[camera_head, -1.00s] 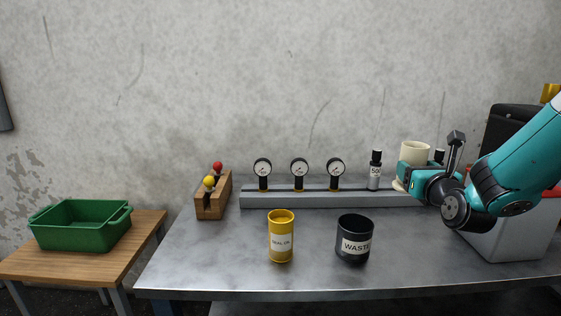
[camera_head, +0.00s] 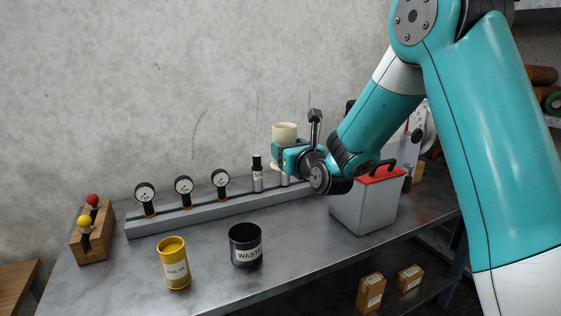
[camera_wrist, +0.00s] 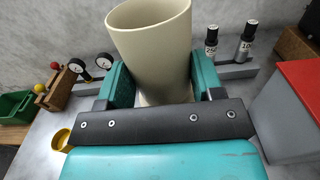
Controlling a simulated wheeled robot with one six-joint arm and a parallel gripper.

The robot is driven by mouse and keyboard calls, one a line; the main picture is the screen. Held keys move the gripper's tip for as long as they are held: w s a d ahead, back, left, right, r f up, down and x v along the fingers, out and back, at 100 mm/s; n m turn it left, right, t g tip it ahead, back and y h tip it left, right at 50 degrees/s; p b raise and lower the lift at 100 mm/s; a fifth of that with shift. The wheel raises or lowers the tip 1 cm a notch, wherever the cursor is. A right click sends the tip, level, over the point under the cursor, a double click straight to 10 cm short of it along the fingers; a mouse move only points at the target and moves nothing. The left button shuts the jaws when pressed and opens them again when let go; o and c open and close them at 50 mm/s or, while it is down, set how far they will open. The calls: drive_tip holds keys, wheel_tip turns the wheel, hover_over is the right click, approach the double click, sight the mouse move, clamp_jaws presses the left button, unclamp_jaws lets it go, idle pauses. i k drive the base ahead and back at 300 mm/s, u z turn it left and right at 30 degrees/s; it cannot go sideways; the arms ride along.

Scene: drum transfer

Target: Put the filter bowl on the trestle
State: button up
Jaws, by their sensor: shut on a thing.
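The cream filter bowl (camera_head: 285,131) is upright between the fingers of my gripper (camera_head: 289,157), at the back of the metal bench. In the wrist view the bowl (camera_wrist: 155,50) fills the space between the two teal fingers of my gripper (camera_wrist: 160,85), which are shut on it. Its lower part is partly hidden by the gripper. I cannot tell whether it touches the grey rail behind. The wood-topped side table, apparently the trestle (camera_head: 16,287), shows only by a corner at the lower left.
On the bench stand a yellow can (camera_head: 173,265), a black waste bin (camera_head: 245,246) and a grey box with a red lid (camera_head: 367,205). Gauges and small bottles (camera_head: 257,175) line the grey rail (camera_head: 200,213). A green crate (camera_wrist: 14,107) sits at far left.

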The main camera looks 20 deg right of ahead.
sight(289, 241)
drive_tip(key=u, duration=0.05)
drive_tip(key=k, duration=0.5)
drive_tip(key=u, duration=1.05)
drive_tip(key=i, duration=0.65)
drive_tip(key=z, duration=1.7)
